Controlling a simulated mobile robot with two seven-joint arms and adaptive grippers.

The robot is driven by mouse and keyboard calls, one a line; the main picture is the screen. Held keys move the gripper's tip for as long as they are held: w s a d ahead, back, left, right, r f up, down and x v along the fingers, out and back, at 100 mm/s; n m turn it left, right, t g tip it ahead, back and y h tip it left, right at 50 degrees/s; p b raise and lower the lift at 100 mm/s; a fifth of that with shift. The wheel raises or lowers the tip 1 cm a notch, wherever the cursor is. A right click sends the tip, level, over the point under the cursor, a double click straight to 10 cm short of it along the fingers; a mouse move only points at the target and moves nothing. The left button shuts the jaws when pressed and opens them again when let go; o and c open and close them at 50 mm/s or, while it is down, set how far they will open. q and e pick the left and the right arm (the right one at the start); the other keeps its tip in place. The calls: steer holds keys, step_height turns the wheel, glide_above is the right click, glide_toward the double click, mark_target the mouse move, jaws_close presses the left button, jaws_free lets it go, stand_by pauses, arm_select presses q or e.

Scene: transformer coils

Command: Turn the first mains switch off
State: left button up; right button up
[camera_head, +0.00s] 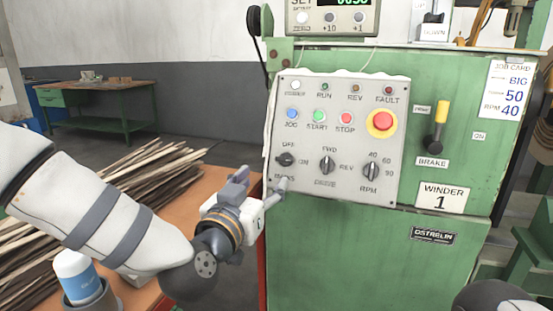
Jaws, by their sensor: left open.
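The mains switch (285,160) is a black rotary knob at the lower left of the grey control panel (345,189). OFF is marked above it and ON to its right. Its handle looks roughly level, in line with ON. The label under it is partly hidden by my gripper finger. My left gripper (262,182) is open and empty, just below and left of the knob. One fingertip is in front of the panel's lower left corner; I cannot tell whether it touches. My right gripper is not in view.
The FWD/REV knob (327,165), RPM knob (369,170), red emergency button (382,123) and several small buttons share the panel. A brake lever (437,126) is to the right on the green winder (360,250). Wooden strips (160,170) lie left, behind my arm.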

mark_target(283, 159)
arm_select(q)
steer(key=b+x, duration=0.1)
steer(key=x, duration=1)
steer(key=shift+s+d+f, duration=0.1)
steer(key=shift+d, duration=0.05)
steer(key=c, duration=1.2)
